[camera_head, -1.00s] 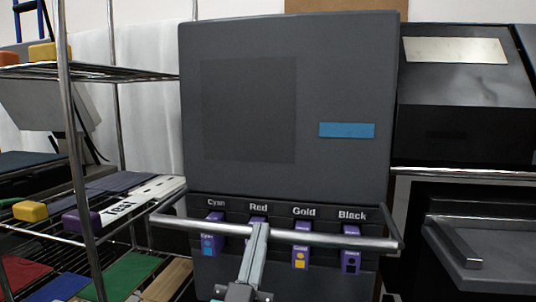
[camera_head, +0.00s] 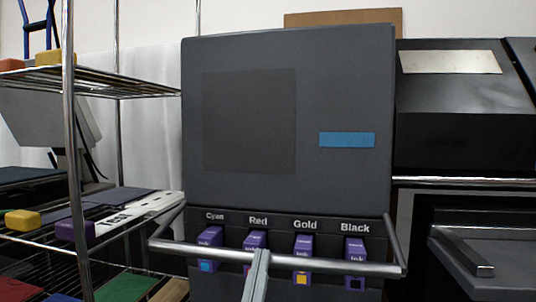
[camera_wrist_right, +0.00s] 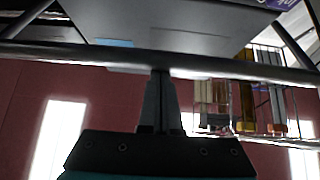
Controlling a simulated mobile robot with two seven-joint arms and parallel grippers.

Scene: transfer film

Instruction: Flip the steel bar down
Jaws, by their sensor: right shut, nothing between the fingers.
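The steel bar (camera_head: 335,265) runs across the front of the dark grey machine (camera_head: 290,110), held by side arms at both ends. It hangs out in front of and below the row of labels Cyan, Red, Gold and Black. My right gripper (camera_head: 261,256) is shut and empty, its tips at the bar near its middle, below the Red label. In the right wrist view the bar (camera_wrist_right: 235,68) crosses the upper part, and my shut fingertips (camera_wrist_right: 160,76) reach up to it. They look touching or very close. My left gripper is not in view.
Purple ink cartridges (camera_head: 303,257) sit in the slots behind the bar. A wire shelf (camera_head: 110,82) with small coloured blocks stands close on the left. Another dark machine (camera_head: 460,110) stands on the right.

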